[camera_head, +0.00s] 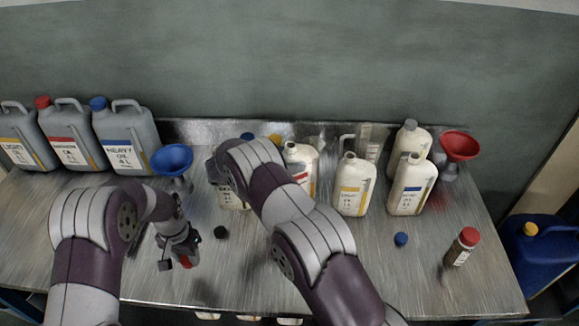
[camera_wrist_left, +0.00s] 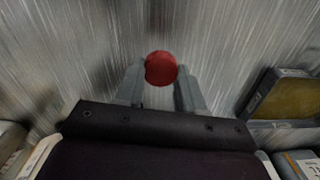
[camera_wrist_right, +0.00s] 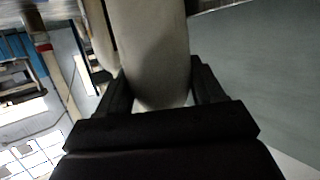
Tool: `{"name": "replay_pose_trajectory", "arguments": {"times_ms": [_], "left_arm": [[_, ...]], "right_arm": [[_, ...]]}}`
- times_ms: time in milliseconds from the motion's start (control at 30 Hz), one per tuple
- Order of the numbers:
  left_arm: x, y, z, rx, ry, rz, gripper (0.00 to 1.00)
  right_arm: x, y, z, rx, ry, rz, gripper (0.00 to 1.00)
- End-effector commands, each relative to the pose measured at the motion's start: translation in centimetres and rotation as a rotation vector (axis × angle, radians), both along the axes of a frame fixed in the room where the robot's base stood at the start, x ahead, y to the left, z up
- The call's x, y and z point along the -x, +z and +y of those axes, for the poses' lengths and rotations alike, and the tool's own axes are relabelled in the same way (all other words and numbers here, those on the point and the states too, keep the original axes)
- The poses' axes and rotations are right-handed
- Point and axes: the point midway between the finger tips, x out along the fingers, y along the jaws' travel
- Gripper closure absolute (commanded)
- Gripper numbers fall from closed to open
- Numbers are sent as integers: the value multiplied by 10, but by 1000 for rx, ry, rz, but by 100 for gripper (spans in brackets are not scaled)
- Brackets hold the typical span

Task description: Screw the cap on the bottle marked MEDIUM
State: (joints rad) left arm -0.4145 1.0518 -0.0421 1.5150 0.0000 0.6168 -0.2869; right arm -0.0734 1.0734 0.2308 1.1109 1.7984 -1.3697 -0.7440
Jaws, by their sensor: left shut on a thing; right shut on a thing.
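My left gripper (camera_head: 180,258) is shut on a red cap (camera_wrist_left: 160,68), low over the front left of the table; the cap also shows in the head view (camera_head: 186,262). My right gripper (camera_wrist_right: 160,72) is shut on a pale bottle (camera_wrist_right: 155,40), whose body fills the gap between its fingers. In the head view a pale bottle (camera_head: 231,197) shows partly below my right wrist; its label is mostly hidden. A cream bottle with a red label stripe (camera_head: 303,160) stands beyond my right forearm, partly covered. I cannot read MEDIUM on any bottle.
More cream bottles (camera_head: 354,187) stand at centre right. A blue funnel (camera_head: 172,159), a red funnel (camera_head: 460,146) and grey canisters (camera_head: 124,140) line the back. A black cap (camera_head: 221,232), a blue cap (camera_head: 401,239) and a brown bottle (camera_head: 458,252) are nearer the front.

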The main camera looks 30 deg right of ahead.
Motion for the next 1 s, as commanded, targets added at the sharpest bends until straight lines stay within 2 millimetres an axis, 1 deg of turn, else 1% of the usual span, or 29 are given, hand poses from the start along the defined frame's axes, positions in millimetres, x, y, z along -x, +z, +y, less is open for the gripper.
{"name": "replay_pose_trajectory", "arguments": {"times_ms": [200, 500, 733, 1000], "left_arm": [[0, -6, 0, 0, 0, 0, 90], [0, -11, 0, 0, 0, 0, 90], [0, -13, 0, 0, 0, 0, 90], [0, -14, 0, 0, 0, 0, 90]], "right_arm": [[0, 25, 0, 2, -1, -4, 100], [0, 55, 0, 2, 0, -3, 100], [-1, 69, 0, 2, 0, -2, 100], [0, 75, 0, 2, 0, -2, 100]]}}
